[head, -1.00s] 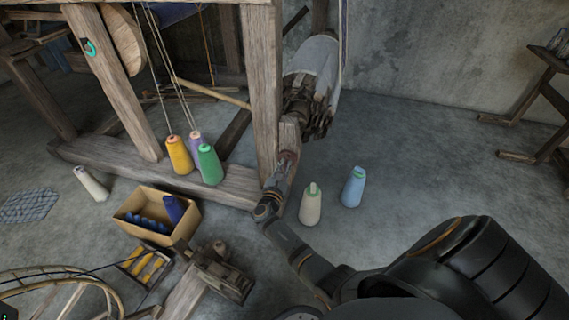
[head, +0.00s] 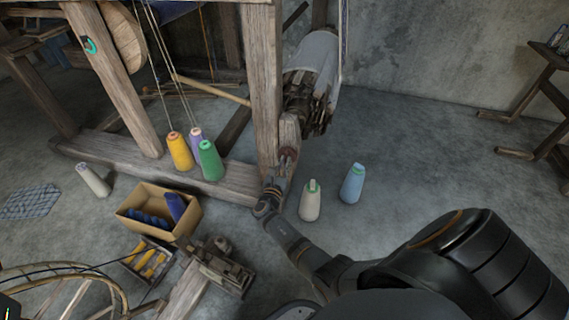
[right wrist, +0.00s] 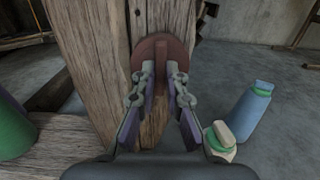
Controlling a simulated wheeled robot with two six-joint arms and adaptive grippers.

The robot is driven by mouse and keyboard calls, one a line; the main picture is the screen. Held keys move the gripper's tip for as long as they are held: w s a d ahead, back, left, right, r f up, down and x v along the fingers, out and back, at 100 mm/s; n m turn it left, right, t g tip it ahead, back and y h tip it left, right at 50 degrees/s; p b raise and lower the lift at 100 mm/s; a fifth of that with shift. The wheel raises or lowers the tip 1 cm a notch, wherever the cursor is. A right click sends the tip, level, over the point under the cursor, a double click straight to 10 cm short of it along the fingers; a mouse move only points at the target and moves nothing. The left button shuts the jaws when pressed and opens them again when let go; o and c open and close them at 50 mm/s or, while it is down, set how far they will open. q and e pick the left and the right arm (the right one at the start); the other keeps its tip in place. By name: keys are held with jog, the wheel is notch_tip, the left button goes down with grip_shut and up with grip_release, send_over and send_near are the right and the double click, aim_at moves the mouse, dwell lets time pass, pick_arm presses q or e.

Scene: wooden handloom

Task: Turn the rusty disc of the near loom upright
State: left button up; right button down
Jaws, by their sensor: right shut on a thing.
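The rusty disc (right wrist: 150,51) is a round reddish-brown plate on the near loom's front wooden post (right wrist: 95,60). A narrow raised bar (right wrist: 162,65) crosses its face and stands about upright in the right wrist view. In the head view the disc (head: 289,153) is small and partly covered by my right gripper (head: 284,162). My right gripper (right wrist: 162,84) is shut on the disc's bar, one finger on each side of it. My left gripper is not in view.
A cream cone (head: 311,200) and a blue cone (head: 352,184) stand on the floor right of the post. Yellow (head: 180,152) and green (head: 210,160) cones stand by the loom's lower beam. A cardboard box (head: 185,225) lies left.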

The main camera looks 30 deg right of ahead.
jog(key=c, duration=1.4)
grip_release()
jog(key=v, duration=0.7)
jog(key=shift+s+a, duration=0.15)
jog(key=shift+s, duration=0.05)
